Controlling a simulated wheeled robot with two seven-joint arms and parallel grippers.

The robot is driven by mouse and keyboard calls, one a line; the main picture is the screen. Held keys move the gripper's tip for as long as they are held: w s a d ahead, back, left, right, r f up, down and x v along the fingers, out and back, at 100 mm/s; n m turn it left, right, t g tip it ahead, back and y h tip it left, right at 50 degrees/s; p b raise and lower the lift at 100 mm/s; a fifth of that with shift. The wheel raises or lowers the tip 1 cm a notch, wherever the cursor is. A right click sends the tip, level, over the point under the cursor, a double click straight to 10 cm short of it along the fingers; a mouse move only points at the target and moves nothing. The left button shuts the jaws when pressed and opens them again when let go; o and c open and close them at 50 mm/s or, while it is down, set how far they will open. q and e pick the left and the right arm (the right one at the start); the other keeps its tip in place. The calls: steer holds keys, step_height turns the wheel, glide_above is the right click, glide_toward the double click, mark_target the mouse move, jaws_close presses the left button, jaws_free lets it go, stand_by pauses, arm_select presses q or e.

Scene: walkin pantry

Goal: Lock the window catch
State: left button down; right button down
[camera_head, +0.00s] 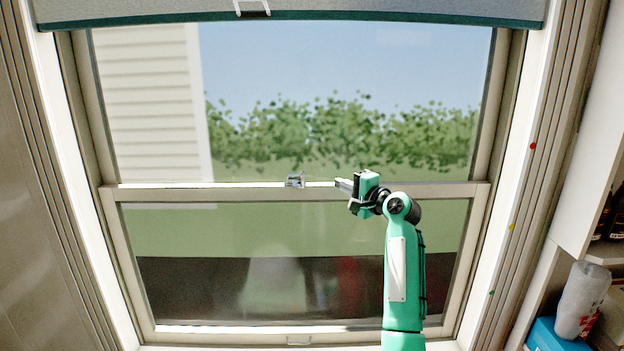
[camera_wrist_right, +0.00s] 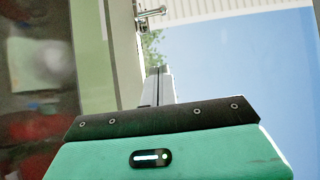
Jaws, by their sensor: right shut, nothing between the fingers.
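The window catch (camera_head: 295,180) is a small metal fitting on the middle rail (camera_head: 240,193) of the window, near the centre of the head view. It also shows at the top of the right wrist view (camera_wrist_right: 151,13). My right gripper (camera_head: 339,184) is a little to the right of the catch, at about rail height, apart from it. Its fingers (camera_wrist_right: 157,80) are shut together, empty, and point toward the catch. The exact position of the catch lever is too small to tell. My left gripper is not in view.
A blind (camera_head: 390,10) with a white handle hangs at the top. The window frame (camera_head: 65,130) encloses the glass on both sides. At the lower right, shelves hold stacked cups (camera_head: 581,300) and a blue box (camera_head: 556,337). The space around the catch looks free.

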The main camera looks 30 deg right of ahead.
mark_target(319, 183)
steer(key=shift+w+f, duration=0.1)
steer(key=w+p, duration=0.1)
steer(key=w, duration=0.2)
steer(key=w+a+p, duration=0.1)
steer(key=w+p, duration=0.1)
steer(key=w, duration=0.1)
steer(key=w+p, duration=0.2)
steer(key=w, duration=0.1)
steer(key=shift+w+a, duration=0.3)
steer(key=shift+w, duration=0.1)
steer(key=shift+s+a+p, duration=0.45)
steer(key=shift+a+p, duration=0.05)
steer(key=shift+a, duration=0.3)
steer(key=shift+s+a+p, duration=0.4)
steer(key=shift+a+p, duration=0.1)
steer(key=shift+a, duration=0.25)
steer(key=shift+d+f, duration=0.1)
